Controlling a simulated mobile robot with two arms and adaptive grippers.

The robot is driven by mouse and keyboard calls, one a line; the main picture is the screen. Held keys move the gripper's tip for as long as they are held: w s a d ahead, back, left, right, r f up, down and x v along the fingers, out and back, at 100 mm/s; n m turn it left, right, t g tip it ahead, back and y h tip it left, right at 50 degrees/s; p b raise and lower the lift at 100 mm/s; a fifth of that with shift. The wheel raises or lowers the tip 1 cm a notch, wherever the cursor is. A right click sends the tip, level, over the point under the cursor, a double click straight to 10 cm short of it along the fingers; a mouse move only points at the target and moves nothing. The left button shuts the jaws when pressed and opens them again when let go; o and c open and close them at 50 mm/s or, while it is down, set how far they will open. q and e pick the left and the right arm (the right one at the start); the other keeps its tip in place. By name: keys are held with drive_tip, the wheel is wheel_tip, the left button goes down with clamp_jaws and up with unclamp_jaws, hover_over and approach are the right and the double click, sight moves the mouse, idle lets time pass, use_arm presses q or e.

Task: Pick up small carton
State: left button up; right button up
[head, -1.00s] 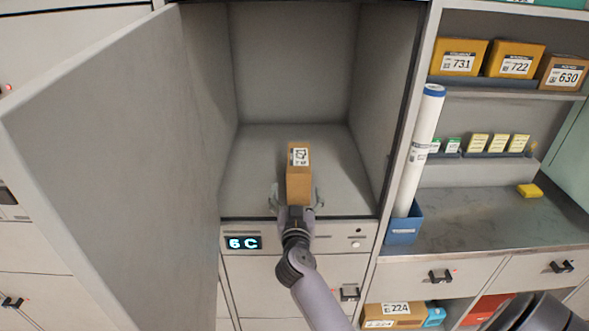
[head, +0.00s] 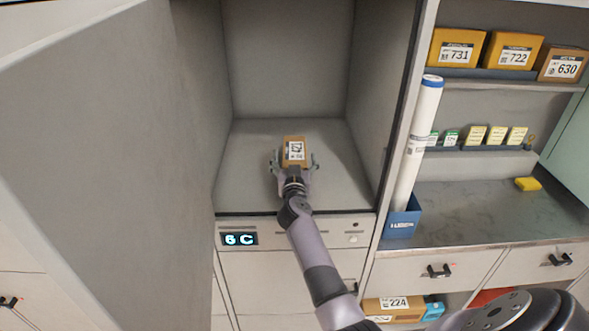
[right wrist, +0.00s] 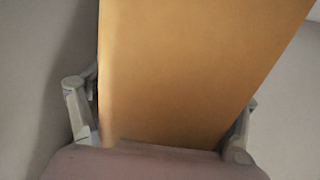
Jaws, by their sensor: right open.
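The small carton (head: 294,148) is a brown box with a white label on top, standing on the floor of the open locker compartment marked 6 C. My right gripper (head: 293,163) reaches into the compartment, with its open fingers on the left and right of the carton's near part. In the right wrist view the carton (right wrist: 190,70) fills the middle, and the fingers of the gripper (right wrist: 165,115) stand at its two sides. I cannot tell whether they touch it. My left gripper is not in view.
The open locker door (head: 110,170) stands at the left. Compartment walls rise on both sides of the arm. At the right are a shelf with yellow boxes (head: 456,50), a white tube (head: 416,140) in a blue holder (head: 402,222), and a counter (head: 470,205) with free room.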

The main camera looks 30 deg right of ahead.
drive_tip(key=shift+s+r, duration=0.1)
drive_tip(key=shift+c, duration=0.8)
drive_tip(key=c, duration=1.1)
drive_tip(key=shift+r, duration=0.15)
drive_tip(key=shift+c, duration=0.3)
